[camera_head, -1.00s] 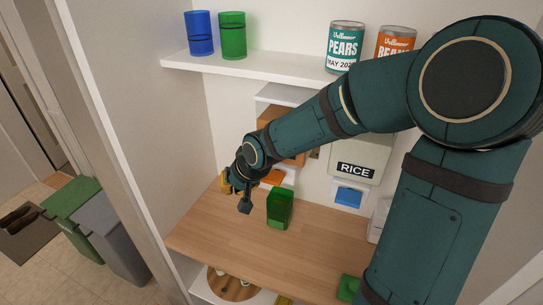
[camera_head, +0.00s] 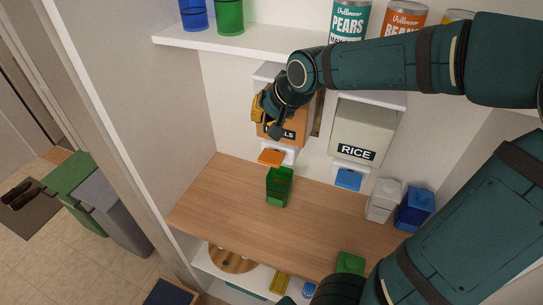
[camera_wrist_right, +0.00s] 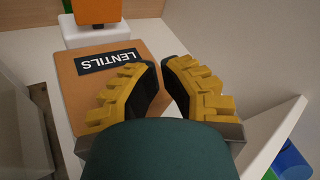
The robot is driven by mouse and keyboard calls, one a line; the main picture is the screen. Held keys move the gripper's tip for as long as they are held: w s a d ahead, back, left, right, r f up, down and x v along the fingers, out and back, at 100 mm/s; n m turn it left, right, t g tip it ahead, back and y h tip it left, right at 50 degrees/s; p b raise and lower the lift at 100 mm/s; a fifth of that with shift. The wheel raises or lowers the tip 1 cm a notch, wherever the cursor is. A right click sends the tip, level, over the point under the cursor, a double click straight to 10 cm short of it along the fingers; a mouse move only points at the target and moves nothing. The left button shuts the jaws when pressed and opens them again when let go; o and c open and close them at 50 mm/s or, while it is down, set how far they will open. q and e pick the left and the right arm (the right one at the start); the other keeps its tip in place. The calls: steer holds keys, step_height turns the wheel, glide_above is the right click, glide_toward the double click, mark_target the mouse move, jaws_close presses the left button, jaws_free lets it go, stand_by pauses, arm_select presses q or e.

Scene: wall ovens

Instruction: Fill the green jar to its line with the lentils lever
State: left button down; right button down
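The green jar (camera_head: 279,190), see-through and open-topped, stands upright on the wooden counter in front of the lentils spout. Its line cannot be made out, and no contents are clear. The orange lentils lever (camera_head: 271,158) sits on a white spout just behind and above the jar; it also shows at the top of the wrist view (camera_wrist_right: 98,10). The orange LENTILS dispenser (camera_wrist_right: 108,85) is partly hidden by my right gripper in the head view. My right gripper (camera_head: 264,118) is in front of that dispenser, above the lever, empty, its fingers apart by a narrow gap. My left gripper is out of view.
The RICE dispenser (camera_head: 362,130) with its blue lever (camera_head: 348,179) is to the right. White (camera_head: 384,199) and blue (camera_head: 414,208) containers and a green item (camera_head: 350,263) stand farther right. A shelf (camera_head: 230,44) with cups and cans is above. The counter's left part is clear.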

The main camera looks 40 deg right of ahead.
steer(key=b, duration=0.5)
glide_above(263, 153)
steer(key=s, duration=0.1)
step_height(263, 153, down, 7)
steer(key=shift+d+f, duration=0.1)
steer(key=shift+f, duration=0.05)
steer(key=shift+f+b, duration=0.55)
steer(key=shift+b, duration=0.15)
stand_by(0.4)
steer(key=shift+f+b, duration=0.4)
steer(key=shift+b, duration=0.05)
steer(key=shift+f+b, duration=0.8)
steer(key=shift+f, duration=0.1)
stand_by(1.0)
steer(key=shift+r, duration=0.1)
steer(key=shift+r+p, duration=1.05)
steer(key=shift+r, duration=0.2)
steer(key=shift+r, duration=0.1)
steer(key=shift+r+p, duration=1.95)
steer(key=shift+r, duration=0.45)
